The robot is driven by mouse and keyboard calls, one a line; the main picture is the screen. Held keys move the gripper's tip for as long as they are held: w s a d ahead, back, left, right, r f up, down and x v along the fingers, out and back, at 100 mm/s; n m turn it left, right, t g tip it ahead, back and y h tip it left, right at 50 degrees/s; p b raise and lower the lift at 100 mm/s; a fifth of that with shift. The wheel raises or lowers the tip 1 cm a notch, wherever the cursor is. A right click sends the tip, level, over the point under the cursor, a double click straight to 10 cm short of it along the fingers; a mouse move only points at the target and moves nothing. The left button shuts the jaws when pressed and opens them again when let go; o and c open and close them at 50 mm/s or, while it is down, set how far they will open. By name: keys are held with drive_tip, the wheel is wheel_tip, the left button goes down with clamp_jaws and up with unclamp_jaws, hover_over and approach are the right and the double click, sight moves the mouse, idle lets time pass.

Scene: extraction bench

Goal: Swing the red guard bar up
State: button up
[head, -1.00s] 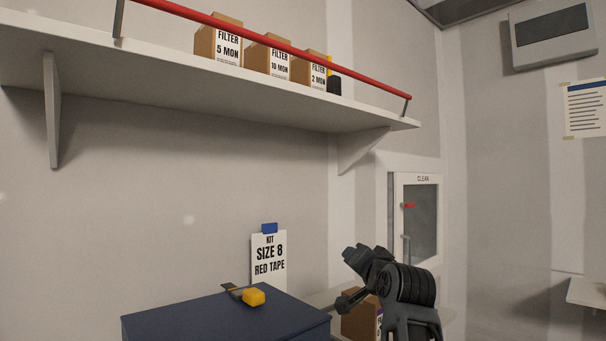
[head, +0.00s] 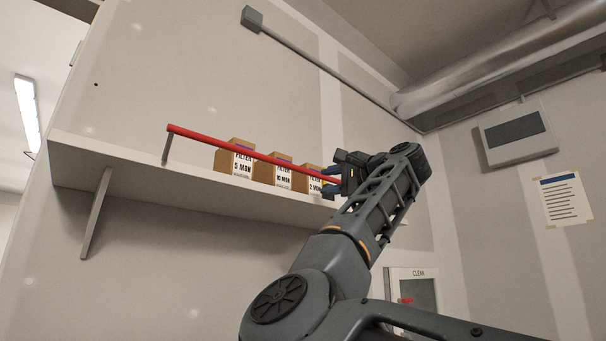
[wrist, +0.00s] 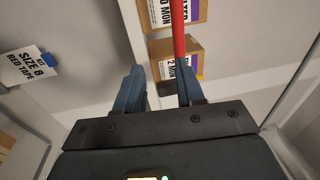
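The red guard bar (head: 240,148) runs along the front of the wall shelf, in front of the filter boxes, tilted in the head view. A thin grey bracket (head: 168,149) carries its left end. My gripper (head: 329,181) is at the bar's right end and hides that end in the head view. In the wrist view the bar (wrist: 178,32) comes down to the right-hand finger. My gripper (wrist: 160,88) is open there, its two blue-grey fingers apart with nothing clearly between them. I cannot tell whether that finger touches the bar.
Three brown filter boxes (head: 233,160) stand on the white shelf (head: 120,160) close behind the bar. A wall pipe (head: 320,66) runs above. A kit sign (wrist: 28,66) hangs below at left in the wrist view. A clean cabinet (head: 412,290) is below right.

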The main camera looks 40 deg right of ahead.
sight(312, 173)
drive_tip(key=shift+y, duration=0.3)
drive_tip(key=w+r, duration=0.1)
drive_tip(key=w, duration=0.1)
drive_tip(key=w+a+r+p, duration=0.1)
drive_tip(key=w, duration=0.1)
drive_tip(key=w+r+p, duration=0.1)
drive_tip(key=w, duration=0.1)
drive_tip(key=shift+w+a+r, duration=0.15)
drive_tip(key=shift+a+r, duration=0.05)
drive_tip(key=shift+r, duration=0.05)
drive_tip(key=shift+c, duration=0.3)
clamp_jaws()
